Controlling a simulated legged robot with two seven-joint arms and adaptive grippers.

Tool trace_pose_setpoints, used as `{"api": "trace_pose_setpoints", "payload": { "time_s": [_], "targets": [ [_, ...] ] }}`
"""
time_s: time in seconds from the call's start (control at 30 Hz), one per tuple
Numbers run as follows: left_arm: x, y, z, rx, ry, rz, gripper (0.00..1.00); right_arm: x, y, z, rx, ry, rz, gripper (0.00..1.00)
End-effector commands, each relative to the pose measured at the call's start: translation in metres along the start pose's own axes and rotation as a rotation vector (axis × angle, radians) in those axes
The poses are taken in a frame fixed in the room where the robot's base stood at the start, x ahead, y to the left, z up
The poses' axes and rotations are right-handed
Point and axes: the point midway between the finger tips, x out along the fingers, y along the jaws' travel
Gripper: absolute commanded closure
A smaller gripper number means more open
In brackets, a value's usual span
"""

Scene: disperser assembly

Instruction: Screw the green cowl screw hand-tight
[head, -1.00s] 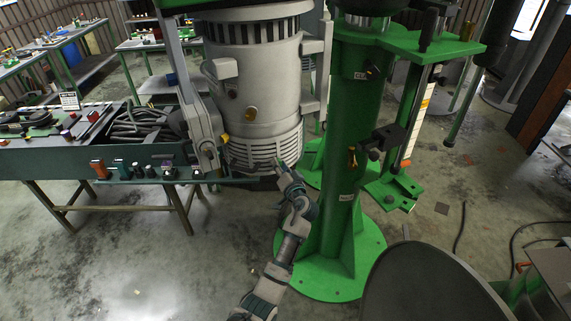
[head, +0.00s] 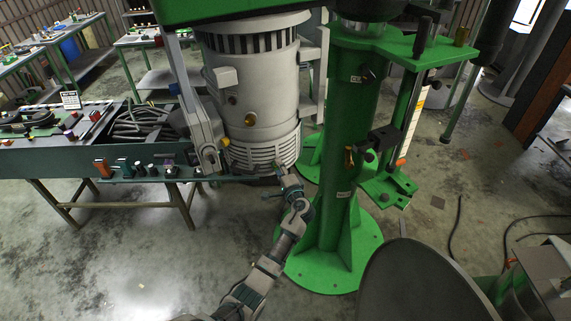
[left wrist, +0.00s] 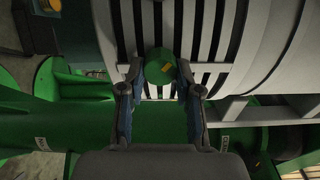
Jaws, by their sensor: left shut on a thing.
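The green cowl screw (left wrist: 160,62) sits at the slatted lower cowl of the grey motor, seen in the left wrist view. My left gripper (left wrist: 160,75) has its two fingers on either side of the screw's round green head and is shut on it. In the head view my left gripper (head: 278,170) reaches up from below to the lower right of the grey motor (head: 250,95), at its slatted cowl (head: 262,155). The screw is too small to make out clearly there. My right gripper is not in view.
A green column (head: 340,140) with a round floor base stands just right of my left arm. A dark green bench (head: 60,160) with tools and coloured knobs is at the left. A dark rounded surface (head: 425,285) fills the lower right. Open floor lies at lower left.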

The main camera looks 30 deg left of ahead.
Motion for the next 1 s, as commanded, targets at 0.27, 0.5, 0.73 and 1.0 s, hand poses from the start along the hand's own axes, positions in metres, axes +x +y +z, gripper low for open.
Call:
{"api": "trace_pose_setpoints", "payload": {
  "time_s": [0.27,0.5,0.73,1.0],
  "targets": [
    [0.0,-0.003,0.0,0.153,0.0,-0.003,1.0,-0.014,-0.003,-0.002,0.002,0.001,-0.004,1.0],
    [0.0,-0.004,0.001,0.21,-0.001,-0.007,1.0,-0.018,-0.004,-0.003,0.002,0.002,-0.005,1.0],
    [0.001,-0.005,0.001,0.222,-0.001,-0.01,1.0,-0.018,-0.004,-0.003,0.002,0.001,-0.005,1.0],
    [0.001,-0.007,0.001,0.22,-0.001,-0.013,0.62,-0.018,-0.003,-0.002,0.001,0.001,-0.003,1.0]
  ]
}}
